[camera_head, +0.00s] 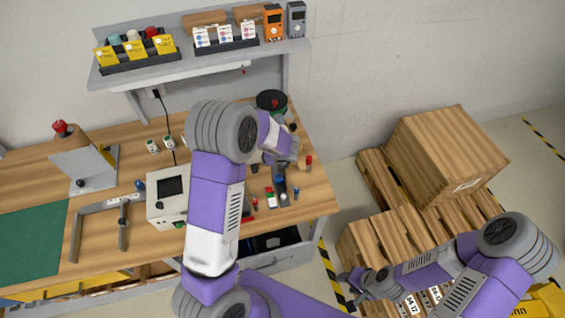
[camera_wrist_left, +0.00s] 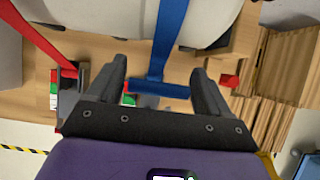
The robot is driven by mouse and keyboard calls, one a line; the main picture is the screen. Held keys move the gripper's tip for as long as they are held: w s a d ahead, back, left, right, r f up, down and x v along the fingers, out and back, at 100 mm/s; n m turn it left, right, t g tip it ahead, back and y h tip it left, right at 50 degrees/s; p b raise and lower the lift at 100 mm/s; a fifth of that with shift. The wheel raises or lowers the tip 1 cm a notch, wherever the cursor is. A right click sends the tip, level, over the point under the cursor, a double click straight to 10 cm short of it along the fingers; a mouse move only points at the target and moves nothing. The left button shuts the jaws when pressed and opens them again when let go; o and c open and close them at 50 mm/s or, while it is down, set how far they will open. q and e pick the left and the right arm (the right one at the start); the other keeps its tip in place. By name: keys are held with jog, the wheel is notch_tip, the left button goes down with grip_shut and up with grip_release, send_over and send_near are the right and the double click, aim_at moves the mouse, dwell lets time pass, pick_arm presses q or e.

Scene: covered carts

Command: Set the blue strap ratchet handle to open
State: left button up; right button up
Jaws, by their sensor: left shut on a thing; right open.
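In the left wrist view a blue strap (camera_wrist_left: 171,40) runs down to a blue crossbar, the ratchet handle (camera_wrist_left: 160,90). The crossbar spans the gap between the two dark fingers of my left gripper (camera_wrist_left: 160,84), which is shut on it. The handle's angle is hard to tell. My right gripper (camera_head: 352,284) is open and empty, low at the right beside the wooden pallets.
A red strap (camera_wrist_left: 40,36) with its own ratchet lies left of the blue one. Small red and blue items stand on the workbench (camera_head: 100,170). A grey box with a screen (camera_head: 168,204) is left of my left arm. A wooden crate (camera_head: 445,150) sits on pallets.

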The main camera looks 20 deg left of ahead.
pick_arm(q)
jog(key=shift+w+a, duration=0.6)
jog(key=shift+a, duration=0.1)
jog(key=o, duration=1.4)
jog(key=shift+f, duration=0.15)
jog(key=v, duration=0.7)
jog(key=shift+d+r, duration=0.2)
jog(key=shift+r, duration=0.1)
jog(key=shift+s+f, duration=0.1)
jog(key=shift+s, duration=0.05)
